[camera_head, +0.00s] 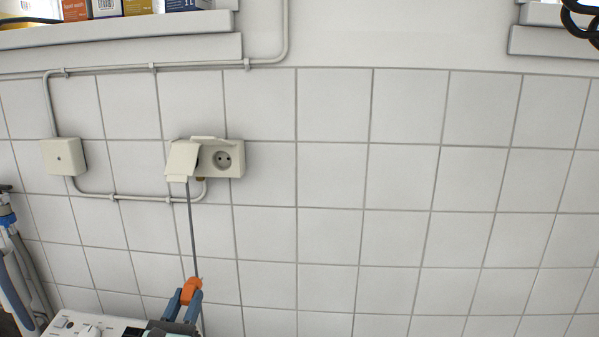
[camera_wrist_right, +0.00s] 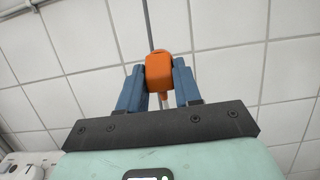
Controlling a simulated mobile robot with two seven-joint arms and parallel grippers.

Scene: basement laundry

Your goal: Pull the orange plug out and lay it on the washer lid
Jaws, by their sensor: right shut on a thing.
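My right gripper (camera_head: 190,296) is at the bottom of the head view, its blue fingers shut on the orange plug (camera_head: 193,284). In the right wrist view the plug (camera_wrist_right: 159,72) sits between the fingers, in front of the tiled wall. The double wall socket (camera_head: 236,170) is well above the gripper. A grey cable (camera_head: 192,232) hangs from below the flap and passes behind the plug. A white panel with knobs (camera_head: 62,323), apparently the washer's, shows at the bottom left; its lid is not clearly visible. My left gripper is not in view.
A junction box (camera_head: 63,156) and pipe conduit run along the wall. Shelves with boxes (camera_head: 108,8) are at the upper left, and another shelf (camera_head: 555,42) is at the upper right. A blue-and-grey fitting with hoses (camera_head: 10,245) stands at the left edge. The wall to the right is bare.

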